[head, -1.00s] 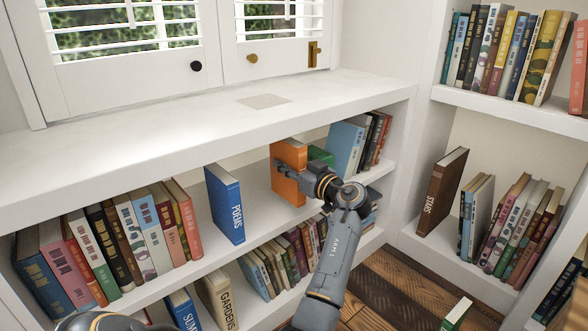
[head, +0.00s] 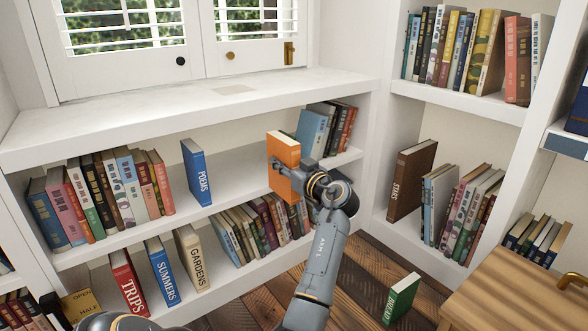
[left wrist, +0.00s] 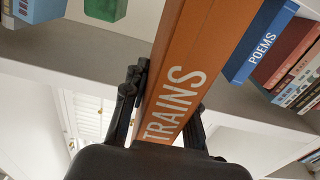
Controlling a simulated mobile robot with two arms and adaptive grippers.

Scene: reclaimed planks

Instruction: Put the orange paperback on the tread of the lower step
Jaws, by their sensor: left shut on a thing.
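The orange paperback (head: 285,150), titled TRAINS on its spine, is upright in front of the middle shelf's front edge in the head view. It fills the middle of the left wrist view (left wrist: 180,80). My left gripper (head: 276,165) is shut on its spine side; in the left wrist view the fingers (left wrist: 165,115) lie on both sides of the spine. A light wooden step (head: 510,290) is cut off at the lower right of the head view; I cannot tell which tread it is. My right gripper is not in view.
A blue POEMS book (head: 196,172) stands alone on the middle shelf (head: 235,190), left of the paperback. A green book (head: 401,298) stands on the plank floor left of the wooden step. A brass handle (head: 571,281) rises at its right. Floor between shelf and step is mostly clear.

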